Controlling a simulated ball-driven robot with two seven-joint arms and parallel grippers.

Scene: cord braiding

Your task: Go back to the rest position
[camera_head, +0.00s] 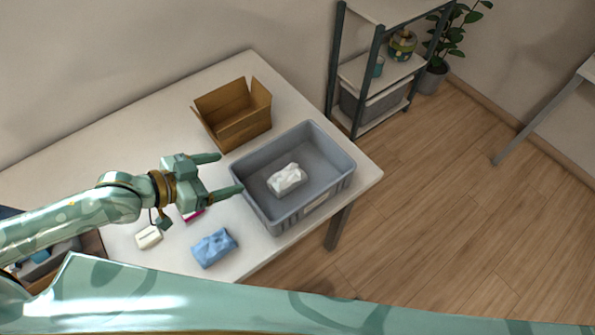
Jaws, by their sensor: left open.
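My left gripper (229,174) is open, with nothing between its two fingers. It is above the table, at the left side of the grey bin (347,181); its lower finger overlaps the bin's left rim in the picture. A white crumpled item (286,179) lies on the bin's floor. My right gripper is not in the picture. A large green link of my own body crosses the bottom of the view.
An open cardboard box (236,128) stands behind the bin on the white table (235,73). A blue folded item (213,248), a small white item (148,237) and a partly hidden pink item (194,215) lie near the gripper. A shelf (373,66) stands beyond.

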